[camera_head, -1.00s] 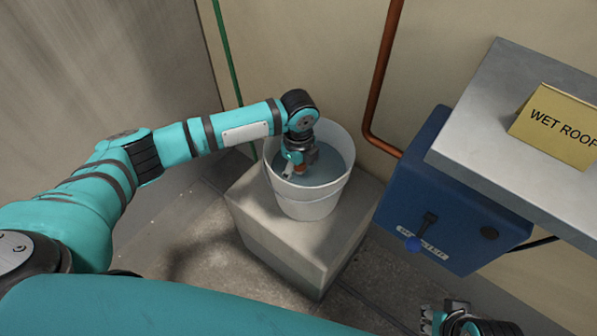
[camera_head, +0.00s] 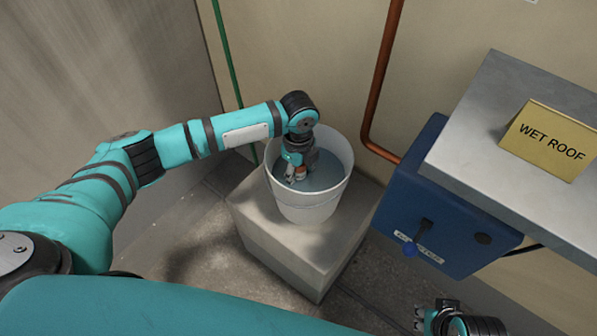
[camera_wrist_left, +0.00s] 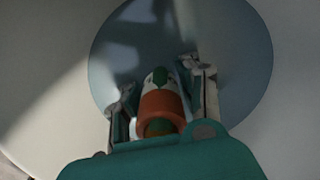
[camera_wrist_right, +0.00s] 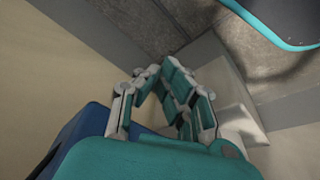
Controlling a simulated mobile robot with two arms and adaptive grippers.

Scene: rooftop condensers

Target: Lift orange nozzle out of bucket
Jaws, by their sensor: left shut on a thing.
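The white bucket (camera_head: 308,206) stands upright on a pale block and holds grey-blue water. My left gripper (camera_head: 297,174) reaches down inside it from above. In the left wrist view, my left gripper (camera_wrist_left: 162,92) has its two fingers on either side of the orange nozzle (camera_wrist_left: 161,107), shut on it. The nozzle shows an orange band, with white and green parts by it. It is still within the bucket, and its lower end is hard to see. My right gripper (camera_wrist_right: 160,68) is away from the bucket, at the lower right of the head view (camera_head: 420,318). Its finger gap is unclear.
The pale block (camera_head: 290,250) bears the bucket in the corner. A copper pipe (camera_head: 378,80) and a green pipe (camera_head: 228,55) run down the wall behind. At right are a blue box (camera_head: 440,215) with a lever, a grey shelf (camera_head: 480,140) and a yellow WET ROOF sign (camera_head: 548,140).

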